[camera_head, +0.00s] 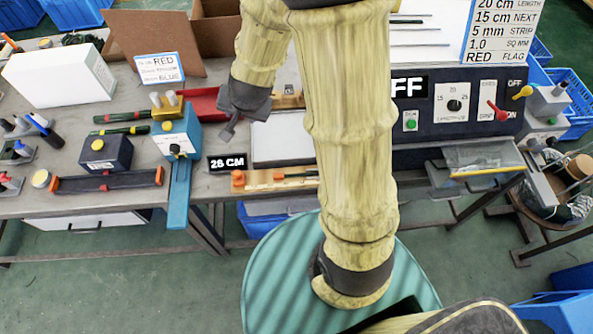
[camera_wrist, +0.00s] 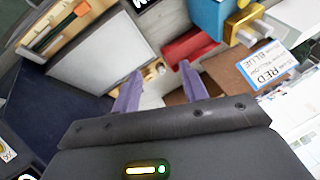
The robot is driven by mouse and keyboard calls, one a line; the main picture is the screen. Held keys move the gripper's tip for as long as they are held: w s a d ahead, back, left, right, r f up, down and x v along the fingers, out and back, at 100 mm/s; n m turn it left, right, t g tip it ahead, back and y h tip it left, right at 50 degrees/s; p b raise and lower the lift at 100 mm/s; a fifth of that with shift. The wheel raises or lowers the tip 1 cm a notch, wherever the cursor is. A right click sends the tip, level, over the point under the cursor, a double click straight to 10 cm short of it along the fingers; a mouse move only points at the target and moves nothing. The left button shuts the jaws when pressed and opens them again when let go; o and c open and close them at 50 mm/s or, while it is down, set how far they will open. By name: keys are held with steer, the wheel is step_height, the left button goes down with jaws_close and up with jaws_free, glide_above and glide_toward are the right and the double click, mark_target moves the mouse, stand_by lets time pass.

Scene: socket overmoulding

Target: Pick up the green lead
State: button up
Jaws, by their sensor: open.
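A thin dark green lead (camera_head: 298,176) appears to lie on a wooden holder (camera_head: 262,182) with orange clips at the table's front edge, partly hidden by my arm. The holder also shows in the wrist view at upper left (camera_wrist: 65,22), with a dark strip along it that may be the lead. My gripper (camera_head: 229,132) is above the table, behind and left of that holder and apart from it. In the wrist view its two purple fingers (camera_wrist: 160,71) are spread, with nothing between them. A second wooden block (camera_wrist: 152,78) lies below the fingers.
A white panel (camera_head: 275,140) lies between the two wooden pieces. A 28 CM sign (camera_head: 227,163), a blue-and-white device (camera_head: 177,135) and a red bin (camera_head: 203,104) stand to the left. A dark control box (camera_head: 450,112) stands right. My arm covers the middle.

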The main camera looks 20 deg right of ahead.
steer(key=w+f+m+g+h+p, duration=0.1)
steer(key=w+f+m+h+p, duration=0.3)
steer(key=m, duration=0.4)
steer(key=s+f+m+g+h+p, duration=0.1)
steer(key=s+f+m+g+p, duration=0.1)
steer(key=s+f+m+g, duration=0.3)
steer(key=shift+s+a+m+g, duration=0.3)
steer(key=shift+s+m+g, duration=0.3)
steer(key=shift+s+m, duration=0.4)
steer(key=p+x, duration=0.1)
steer(key=x, duration=1.1)
steer(key=shift+d, duration=0.2)
steer(key=shift+f, duration=0.1)
